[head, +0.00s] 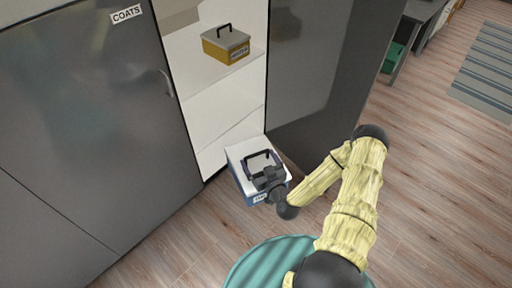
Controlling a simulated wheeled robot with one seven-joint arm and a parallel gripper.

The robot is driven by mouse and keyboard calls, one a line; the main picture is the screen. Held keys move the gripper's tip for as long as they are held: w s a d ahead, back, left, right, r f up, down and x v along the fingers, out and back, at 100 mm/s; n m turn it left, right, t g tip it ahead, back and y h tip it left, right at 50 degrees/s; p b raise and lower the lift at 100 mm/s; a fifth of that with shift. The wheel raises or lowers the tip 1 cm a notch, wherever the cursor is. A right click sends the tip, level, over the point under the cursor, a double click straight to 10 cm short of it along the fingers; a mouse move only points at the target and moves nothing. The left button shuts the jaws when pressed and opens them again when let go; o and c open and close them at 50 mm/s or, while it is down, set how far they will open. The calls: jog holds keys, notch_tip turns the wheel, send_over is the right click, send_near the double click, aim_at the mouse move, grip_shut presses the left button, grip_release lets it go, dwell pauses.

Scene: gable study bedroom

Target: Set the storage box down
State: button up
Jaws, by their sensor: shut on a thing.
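A storage box (239,155) with a white lid, blue sides and a dark handle is in the middle of the head view, in front of the open cabinet. A small white label shows on its near side; I cannot read it surely. My gripper (267,176) is over the lid, shut on the box's handle. The gripper hides part of the lid and handle. I cannot tell whether the box's underside touches anything.
The open cabinet has white shelves (222,98); a yellow box (226,46) with a grey lid stands on an upper one. A dark door (318,75) stands open at right. A closed door labelled COATS (85,100) is at left. Wood floor (440,190) is clear at right.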

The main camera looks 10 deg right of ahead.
jog(key=shift+s+d+r+m+h+p, duration=0.1)
jog(key=shift+s+m+h+p, duration=1)
jog(key=shift+s+h+p, duration=0.7)
jog(key=shift+f, duration=0.2)
